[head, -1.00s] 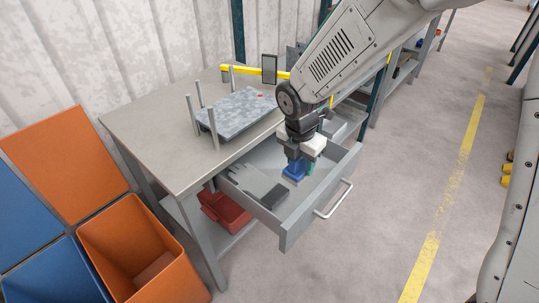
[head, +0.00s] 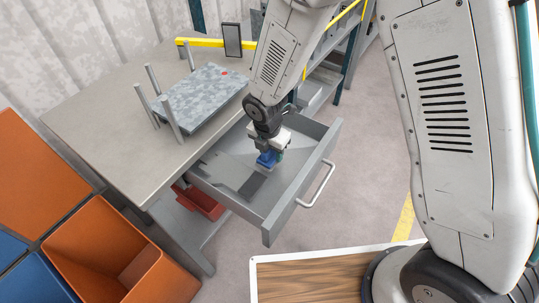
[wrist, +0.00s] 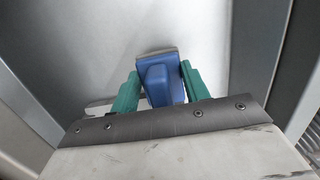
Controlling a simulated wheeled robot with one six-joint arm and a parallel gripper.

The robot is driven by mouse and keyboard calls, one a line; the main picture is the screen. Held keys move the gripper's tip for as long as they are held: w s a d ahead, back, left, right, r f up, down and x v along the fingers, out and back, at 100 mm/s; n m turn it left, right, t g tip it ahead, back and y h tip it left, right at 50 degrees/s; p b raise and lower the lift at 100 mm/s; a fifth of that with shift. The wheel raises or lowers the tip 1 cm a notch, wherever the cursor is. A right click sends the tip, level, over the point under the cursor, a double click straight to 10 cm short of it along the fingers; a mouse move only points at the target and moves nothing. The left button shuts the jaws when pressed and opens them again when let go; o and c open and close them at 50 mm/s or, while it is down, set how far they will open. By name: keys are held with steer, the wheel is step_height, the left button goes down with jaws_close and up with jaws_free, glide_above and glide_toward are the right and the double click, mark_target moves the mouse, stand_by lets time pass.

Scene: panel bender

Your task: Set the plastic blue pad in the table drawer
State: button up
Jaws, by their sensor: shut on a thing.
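The blue pad (head: 267,158) is a small blue plastic piece with a raised grip, inside the open table drawer (head: 309,179). My gripper (head: 269,150) points down into the drawer and is shut on the pad. In the wrist view the two green fingers (wrist: 159,88) press on either side of the blue pad (wrist: 158,78), with the grey drawer floor (wrist: 205,35) below it. I cannot tell whether the pad touches the floor. A flat grey piece and a dark block (head: 252,185) lie in the drawer to the pad's left.
The grey worktable (head: 105,110) carries a mottled plate (head: 205,95) between upright posts and a dark panel (head: 232,40) at the back. A red bin (head: 200,200) sits under the drawer. Orange (head: 95,240) and blue bins stand at left.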

mark_target(271, 157)
steer(key=shift+f, duration=1.4)
steer(key=shift+f, duration=0.1)
steer(key=o, duration=1)
